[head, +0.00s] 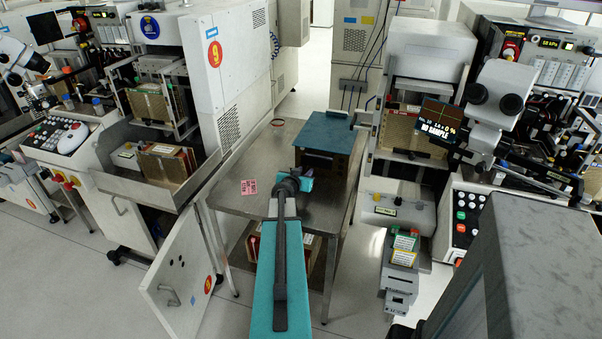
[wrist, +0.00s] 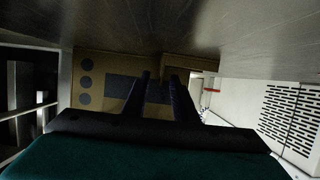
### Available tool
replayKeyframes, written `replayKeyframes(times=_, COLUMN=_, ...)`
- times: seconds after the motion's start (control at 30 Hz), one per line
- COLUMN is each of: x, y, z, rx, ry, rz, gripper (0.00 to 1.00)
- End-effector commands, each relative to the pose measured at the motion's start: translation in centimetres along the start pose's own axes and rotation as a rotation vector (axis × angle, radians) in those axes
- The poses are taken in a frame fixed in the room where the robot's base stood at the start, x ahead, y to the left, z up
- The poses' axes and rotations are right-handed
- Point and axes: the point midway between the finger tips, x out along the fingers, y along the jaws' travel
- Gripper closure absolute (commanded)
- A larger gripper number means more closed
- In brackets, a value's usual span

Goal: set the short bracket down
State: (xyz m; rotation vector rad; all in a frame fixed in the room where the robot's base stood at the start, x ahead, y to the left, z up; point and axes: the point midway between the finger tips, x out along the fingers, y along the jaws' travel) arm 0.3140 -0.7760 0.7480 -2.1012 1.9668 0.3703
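I cannot make out the short bracket in either view. In the head view my teal arm reaches over the metal table (head: 236,165), and my gripper (head: 309,174) is small and partly hidden beside the dark box with a teal top (head: 330,132). In the wrist view the two dark fingers of my gripper (wrist: 160,76) stand apart, with no held object visible between them. Beyond them is a brown panel with dark round spots (wrist: 100,65).
A white cabinet door (head: 178,280) stands open at the front left. Machines flank the table on both sides. The left part of the tabletop is mostly clear.

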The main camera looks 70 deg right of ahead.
Motion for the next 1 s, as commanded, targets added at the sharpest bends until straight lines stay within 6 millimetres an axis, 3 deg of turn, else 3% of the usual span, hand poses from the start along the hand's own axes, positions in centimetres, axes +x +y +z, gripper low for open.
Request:
replayKeyframes(times=0.63, x=0.47, y=0.44, z=-0.07, rx=0.001, ry=0.000, rz=0.005, gripper=0.74)
replayKeyframes(times=0.8, x=0.48, y=0.48, z=-0.08, rx=0.001, ry=0.000, rz=0.005, gripper=1.00)
replayKeyframes(times=1.0, x=0.49, y=0.51, z=-0.10, rx=0.002, ry=0.001, rz=0.005, gripper=1.00)
